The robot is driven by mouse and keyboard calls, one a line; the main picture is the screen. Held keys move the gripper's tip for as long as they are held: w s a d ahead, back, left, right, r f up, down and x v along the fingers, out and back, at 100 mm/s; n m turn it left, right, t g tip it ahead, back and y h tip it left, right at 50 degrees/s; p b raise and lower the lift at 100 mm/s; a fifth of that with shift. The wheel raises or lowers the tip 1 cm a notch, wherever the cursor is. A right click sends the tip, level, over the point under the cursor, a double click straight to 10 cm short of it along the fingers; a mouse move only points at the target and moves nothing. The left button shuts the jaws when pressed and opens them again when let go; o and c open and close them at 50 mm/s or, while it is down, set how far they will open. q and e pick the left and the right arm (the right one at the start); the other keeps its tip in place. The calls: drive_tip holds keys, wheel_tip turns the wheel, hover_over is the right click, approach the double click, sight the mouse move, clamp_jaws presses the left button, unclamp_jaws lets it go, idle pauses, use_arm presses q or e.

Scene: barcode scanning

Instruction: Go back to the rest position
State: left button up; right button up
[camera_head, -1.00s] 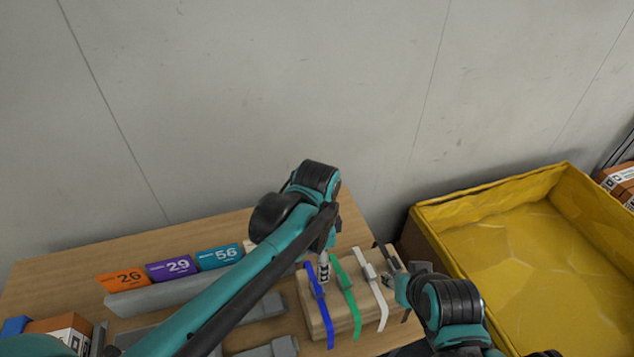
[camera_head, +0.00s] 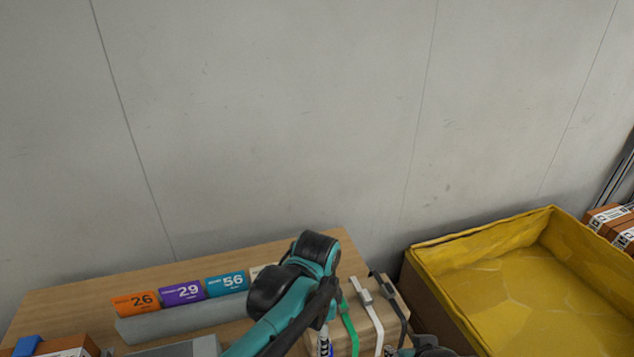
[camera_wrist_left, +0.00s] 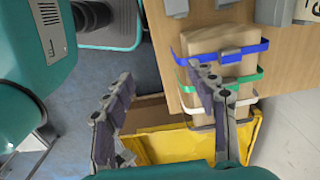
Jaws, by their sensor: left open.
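The strapped box (camera_wrist_left: 223,72) shows there beyond the right finger, with blue, green and white straps. Of my right arm, only a dark part shows at the bottom edge of the head view, right of the box. Its fingers are not clear.
A yellow-lined crate (camera_head: 510,285) stands right of the table. A grey wall is behind. Brown boxes (camera_head: 612,225) sit at far right.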

use_arm(q)
drive_tip(key=s+a+f+n+t+b, duration=0.2)
drive_tip(key=a+f+n+t+b, duration=0.1)
drive_tip(key=a+n, duration=0.4)
drive_tip(key=s+a+f+n+t+b, duration=0.3)
drive_tip(key=a+n, duration=0.4)
drive_tip(key=a, duration=0.3)
drive_tip(key=shift+s+a+t+b, duration=0.35)
drive_tip(key=shift+a+t+b, duration=0.05)
drive_tip(key=shift+t+b, duration=0.2)
use_arm(e)
wheel_tip(320, 180, down, 7)
drive_tip(key=shift+s, duration=0.3)
